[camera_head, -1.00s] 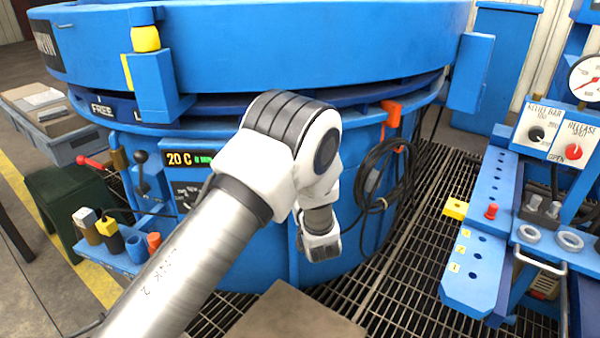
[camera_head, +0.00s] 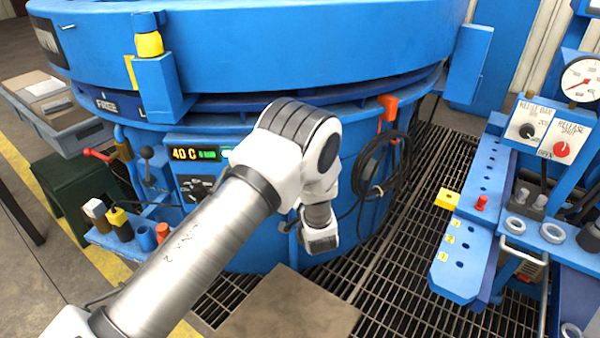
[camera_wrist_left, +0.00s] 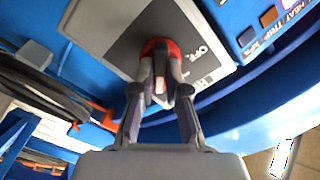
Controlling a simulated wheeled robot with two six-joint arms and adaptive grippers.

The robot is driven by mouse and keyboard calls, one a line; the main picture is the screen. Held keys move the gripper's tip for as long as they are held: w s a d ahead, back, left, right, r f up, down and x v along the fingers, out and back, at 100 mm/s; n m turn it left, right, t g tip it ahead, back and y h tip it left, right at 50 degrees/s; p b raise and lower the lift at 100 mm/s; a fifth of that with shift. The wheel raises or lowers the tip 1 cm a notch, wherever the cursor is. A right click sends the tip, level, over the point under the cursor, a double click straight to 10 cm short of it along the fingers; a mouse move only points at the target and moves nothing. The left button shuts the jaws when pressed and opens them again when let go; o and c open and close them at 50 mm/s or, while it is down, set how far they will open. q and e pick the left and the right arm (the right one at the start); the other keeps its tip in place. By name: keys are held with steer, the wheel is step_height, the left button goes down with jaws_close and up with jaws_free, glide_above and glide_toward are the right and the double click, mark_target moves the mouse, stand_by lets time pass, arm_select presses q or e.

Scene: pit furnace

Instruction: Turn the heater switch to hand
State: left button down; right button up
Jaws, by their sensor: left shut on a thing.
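The heater switch knob (camera_wrist_left: 158,47) is red with a pale pointer mark, on a dark grey plate with a light border in the left wrist view. The word OFF (camera_wrist_left: 201,52) is printed beside it, with another label too small to read. My left gripper (camera_wrist_left: 160,90) is shut on the knob, one finger on each side. The fingers cover part of the knob, and I cannot tell which label it points to. In the head view my left arm hides the switch. The furnace display (camera_head: 193,154) reads 40 C. My right gripper is not in view.
The blue furnace (camera_head: 300,50) fills the back. A looped black cable (camera_head: 385,170) hangs from an orange hook right of my wrist. A blue bench (camera_head: 465,250) with gauge and knobs stands right. A small tool shelf (camera_head: 125,245) is at left. Floor grating lies between.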

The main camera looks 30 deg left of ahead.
arm_select(q)
steer(key=shift+m, duration=0.5)
steer(key=c, duration=1.2)
jaws_free()
steer(key=v, duration=0.7)
steer(key=shift+s+d, duration=0.15)
steer(key=shift+s, duration=0.05)
